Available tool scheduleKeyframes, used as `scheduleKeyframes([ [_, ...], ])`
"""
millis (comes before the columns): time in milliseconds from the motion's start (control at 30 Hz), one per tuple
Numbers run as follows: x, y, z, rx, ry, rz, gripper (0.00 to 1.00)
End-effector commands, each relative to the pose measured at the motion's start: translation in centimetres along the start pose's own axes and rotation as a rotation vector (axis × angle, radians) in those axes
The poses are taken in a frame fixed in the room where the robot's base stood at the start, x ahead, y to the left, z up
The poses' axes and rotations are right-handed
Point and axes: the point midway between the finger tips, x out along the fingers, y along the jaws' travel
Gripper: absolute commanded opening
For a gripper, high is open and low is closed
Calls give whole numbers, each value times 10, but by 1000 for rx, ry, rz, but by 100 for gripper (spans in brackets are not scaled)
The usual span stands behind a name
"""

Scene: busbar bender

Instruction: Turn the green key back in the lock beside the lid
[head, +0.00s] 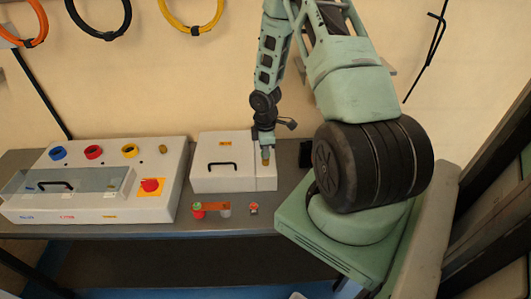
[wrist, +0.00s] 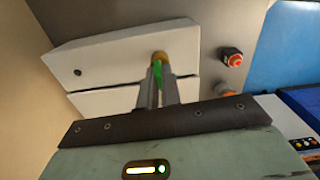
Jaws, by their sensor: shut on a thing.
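The white lid (head: 221,165) with a black handle is down on its box on the bench. Right of it is a narrow white strip with the brass lock (head: 265,156), which also shows in the wrist view (wrist: 160,57). The green key (wrist: 158,73) stands at the lock, between my fingertips. My gripper (wrist: 158,92) is shut on the key. In the head view my gripper (head: 265,143) comes down over the lock from above, and the key is too small to make out. The key's turn angle cannot be told.
Left of the lid is a white console (head: 95,205) with coloured rings, a clear cover and a red knob (head: 150,185). In front lie a red button (head: 198,213), a brown plate (head: 213,206) and a small red item (head: 253,209). Coiled cables hang on the wall.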

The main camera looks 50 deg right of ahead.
Motion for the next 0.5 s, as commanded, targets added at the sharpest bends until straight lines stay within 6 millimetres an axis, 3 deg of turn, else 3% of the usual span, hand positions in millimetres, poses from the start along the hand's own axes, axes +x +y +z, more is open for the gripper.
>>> scheduleKeyframes([
  [67,-1,-1,0,-56,0,-2,0],
  [100,0,0,0,-50,0,-1,17],
  [167,0,0,0,-48,0,-1,31],
  [500,-3,0,0,-44,1,1,31],
])
